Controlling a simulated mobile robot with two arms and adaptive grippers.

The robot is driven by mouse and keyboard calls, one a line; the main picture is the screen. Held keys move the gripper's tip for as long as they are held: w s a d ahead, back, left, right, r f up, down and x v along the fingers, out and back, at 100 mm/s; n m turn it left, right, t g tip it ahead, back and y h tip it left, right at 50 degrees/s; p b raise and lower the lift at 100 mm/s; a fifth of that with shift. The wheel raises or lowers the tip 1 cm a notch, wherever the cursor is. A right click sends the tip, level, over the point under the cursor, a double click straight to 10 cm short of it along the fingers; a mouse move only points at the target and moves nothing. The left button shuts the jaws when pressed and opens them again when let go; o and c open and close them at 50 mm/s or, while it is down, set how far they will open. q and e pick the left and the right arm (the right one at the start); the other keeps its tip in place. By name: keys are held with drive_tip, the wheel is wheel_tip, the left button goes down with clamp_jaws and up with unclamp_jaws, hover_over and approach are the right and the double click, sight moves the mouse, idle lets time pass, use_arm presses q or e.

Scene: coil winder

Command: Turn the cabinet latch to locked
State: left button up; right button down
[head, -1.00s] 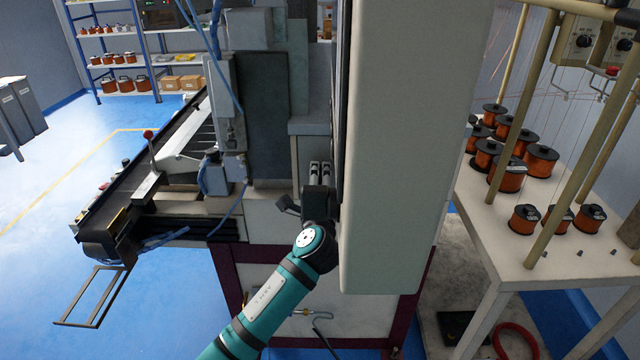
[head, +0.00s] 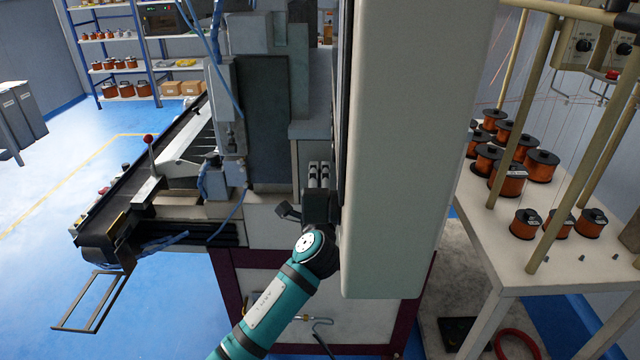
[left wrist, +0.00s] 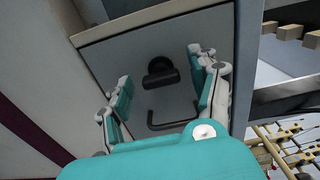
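The cabinet latch (left wrist: 160,74) shows in the left wrist view as a black round mount with a short bar lying nearly crosswise. It sits on a grey panel (left wrist: 205,28) above a dark U-shaped pull handle (left wrist: 172,122). My left gripper (left wrist: 159,67) is open, its two teal and pale fingers spread on either side of the latch. The latch appears between the fingers, with nothing gripped; the distance to it is hard to tell. In the head view the left gripper (head: 318,172) points away from me beside the tall pale cabinet (head: 405,150); the latch is hidden there. My right gripper is not in view.
A white table (head: 478,240) with several copper spools (head: 540,165) and pale posts stands at the right. A machine with a dark rail (head: 130,190) and a wire frame (head: 90,302) juts out at the left. Blue floor at the far left is open.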

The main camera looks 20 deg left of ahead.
use_arm(q)
drive_tip(key=v, duration=1.2)
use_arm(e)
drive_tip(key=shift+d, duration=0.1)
